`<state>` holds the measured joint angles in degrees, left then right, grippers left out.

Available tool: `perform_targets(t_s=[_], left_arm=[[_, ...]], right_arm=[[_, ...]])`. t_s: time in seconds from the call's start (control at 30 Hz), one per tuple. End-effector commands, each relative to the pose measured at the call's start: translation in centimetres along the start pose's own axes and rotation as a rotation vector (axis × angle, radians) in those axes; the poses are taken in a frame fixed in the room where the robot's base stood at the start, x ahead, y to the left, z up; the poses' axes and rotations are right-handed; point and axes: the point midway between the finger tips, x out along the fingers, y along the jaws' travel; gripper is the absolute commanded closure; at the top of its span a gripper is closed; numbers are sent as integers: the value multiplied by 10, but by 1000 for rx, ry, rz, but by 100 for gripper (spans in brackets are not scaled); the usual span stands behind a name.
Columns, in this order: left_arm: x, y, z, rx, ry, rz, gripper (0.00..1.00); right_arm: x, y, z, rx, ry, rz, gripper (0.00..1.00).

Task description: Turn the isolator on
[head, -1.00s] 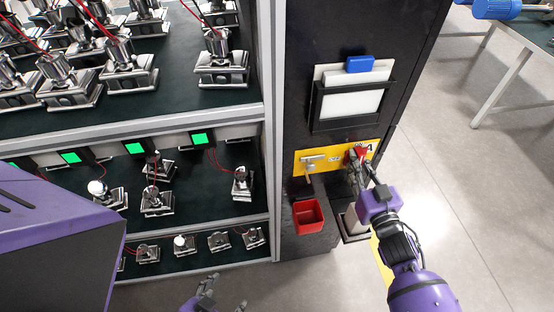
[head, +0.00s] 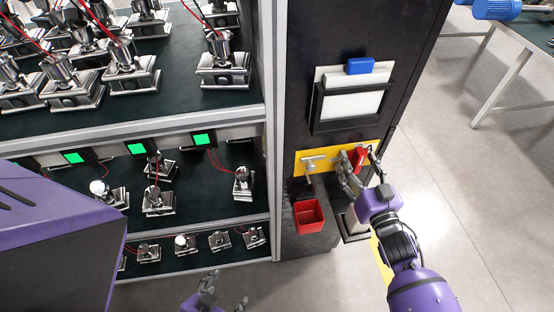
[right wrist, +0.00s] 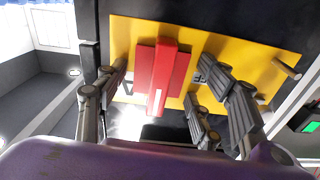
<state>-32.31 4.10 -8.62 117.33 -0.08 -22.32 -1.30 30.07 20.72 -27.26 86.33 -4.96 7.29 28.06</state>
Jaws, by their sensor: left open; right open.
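The isolator's red handle (head: 360,156) is on a yellow plate (head: 308,168) on the black cabinet side. In the right wrist view the red handle (right wrist: 164,70) stands roughly upright in the picture, in front of a wider red backing (right wrist: 146,62). My right gripper (head: 362,162) is open, with fingers on either side of the handle. The right wrist view shows a gap between the fingers and the handle on both sides. My left gripper (head: 222,288) is open and empty, low in front of the shelves.
A metal latch-like fitting (head: 313,162) is on the plate's left part. A red bin (head: 308,215) hangs below it. A document holder (head: 350,105) with a blue-topped board is above. Shelves (head: 190,122) of metal devices stand left; open floor (head: 455,190) lies right.

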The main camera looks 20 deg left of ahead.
Motion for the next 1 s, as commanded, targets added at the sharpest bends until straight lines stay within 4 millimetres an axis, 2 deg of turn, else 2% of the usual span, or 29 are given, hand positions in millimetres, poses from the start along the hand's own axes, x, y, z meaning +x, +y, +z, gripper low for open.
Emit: perform_targets(t_s=[0.47,1.0], left_arm=[[1,0,-3,0,5,1,35],[-6,-1,-27,0,37,-1,35]], right_arm=[[-2,0,1,-1,-3,1,38],[-44,1,0,-2,-2,1,38]])
